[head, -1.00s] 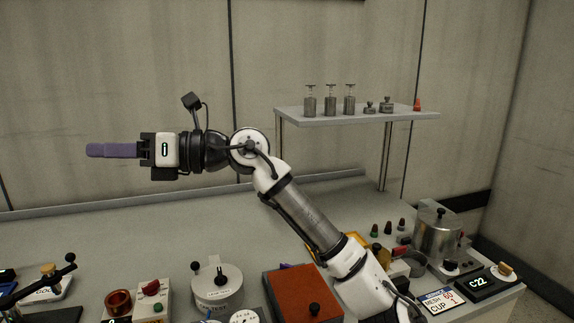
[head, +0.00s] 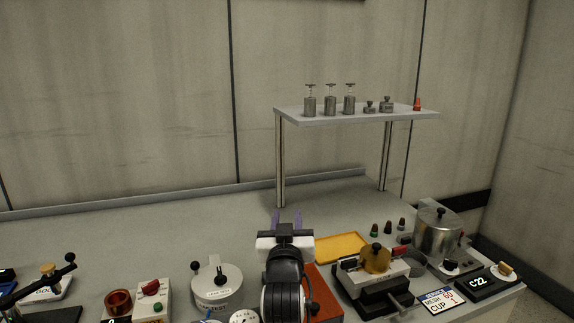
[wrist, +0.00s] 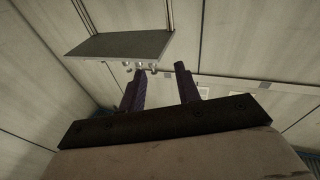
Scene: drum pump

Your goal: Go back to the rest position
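My gripper (head: 287,218) shows low in the middle of the head view, with its purple fingers pointing away toward the back of the bench. In the wrist view the two fingers (wrist: 160,88) stand apart with nothing between them, so it is open and empty. My wrist covers part of a red-brown box (head: 328,303) on the bench. The grey bench top (head: 120,235) lies below. Whether the gripper touches anything is not shown, but it appears to be above the bench.
A raised shelf (head: 300,117) on posts holds several metal weights. A yellow tray (head: 341,247), a dark device with an amber knob (head: 375,259), a metal pot (head: 437,232) and a C22 display (head: 478,284) stand right. A white round lidded container (head: 217,290) stands left.

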